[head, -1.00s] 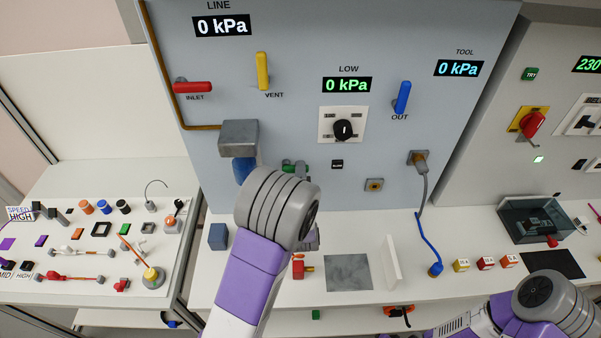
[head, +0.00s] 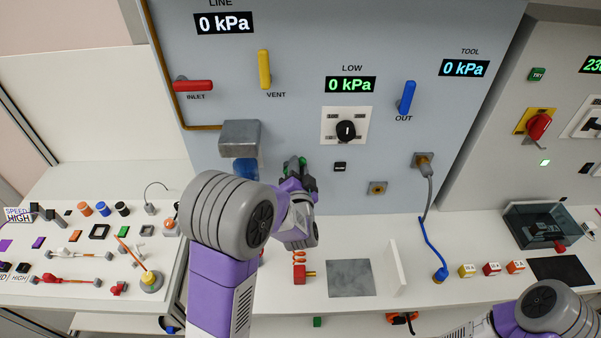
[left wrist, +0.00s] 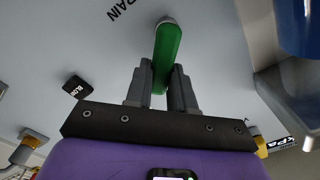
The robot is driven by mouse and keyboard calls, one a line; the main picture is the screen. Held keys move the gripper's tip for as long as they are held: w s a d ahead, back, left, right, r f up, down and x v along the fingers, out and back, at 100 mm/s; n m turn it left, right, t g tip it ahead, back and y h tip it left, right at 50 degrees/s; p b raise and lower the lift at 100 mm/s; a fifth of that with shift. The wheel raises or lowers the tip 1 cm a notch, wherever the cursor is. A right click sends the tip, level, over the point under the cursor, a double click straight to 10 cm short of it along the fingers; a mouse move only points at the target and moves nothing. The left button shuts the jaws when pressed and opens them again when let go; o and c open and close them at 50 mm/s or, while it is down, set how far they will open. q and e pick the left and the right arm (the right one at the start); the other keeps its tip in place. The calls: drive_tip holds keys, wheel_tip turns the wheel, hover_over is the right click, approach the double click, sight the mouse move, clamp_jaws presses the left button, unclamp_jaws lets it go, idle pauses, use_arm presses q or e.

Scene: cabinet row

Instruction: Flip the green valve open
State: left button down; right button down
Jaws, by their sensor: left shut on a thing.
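The green valve is a green lever handle (head: 302,161) on the grey panel below the LOW display; only a little of it shows in the head view. In the left wrist view the green handle (left wrist: 167,50) runs from its pivot at the top down between the fingers. My left gripper (head: 299,178) is at the handle, with a finger (left wrist: 136,88) on each side, shut on it. Its fingers partly hide the handle in the head view. A "DRAIN" label shows beside it in the wrist view. My right forearm is at the lower right; its gripper is out of view.
A grey block with a blue bowl (head: 246,168) is left of the handle. A black button (head: 340,167) and a socket (head: 377,188) are to its right. The red INLET lever (head: 194,86), yellow VENT lever (head: 264,69) and blue OUT lever (head: 407,97) are higher up.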

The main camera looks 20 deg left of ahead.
use_arm(q)
drive_tip(key=a+n+b, duration=0.1)
drive_tip(key=n+b, duration=0.1)
drive_tip(key=n, duration=0.1)
drive_tip(key=s+n+b, duration=0.1)
drive_tip(key=n+b, duration=0.1)
drive_tip(key=n, duration=0.1)
drive_tip(key=a+r+n+b, duration=0.1)
drive_tip(key=n, duration=0.2)
drive_tip(key=shift+s+a+b, duration=0.15)
drive_tip(key=shift+a+b, duration=0.15)
drive_tip(key=shift+b, duration=0.1)
drive_tip(key=shift+r, duration=0.1)
drive_tip(key=c, duration=1)
unclamp_jaws()
drive_tip(key=shift+o, duration=0.2)
drive_tip(key=p+v, duration=0.1)
drive_tip(key=v, duration=0.6)
drive_tip(key=shift+s, duration=0.3)
drive_tip(key=shift+d+r, duration=0.1)
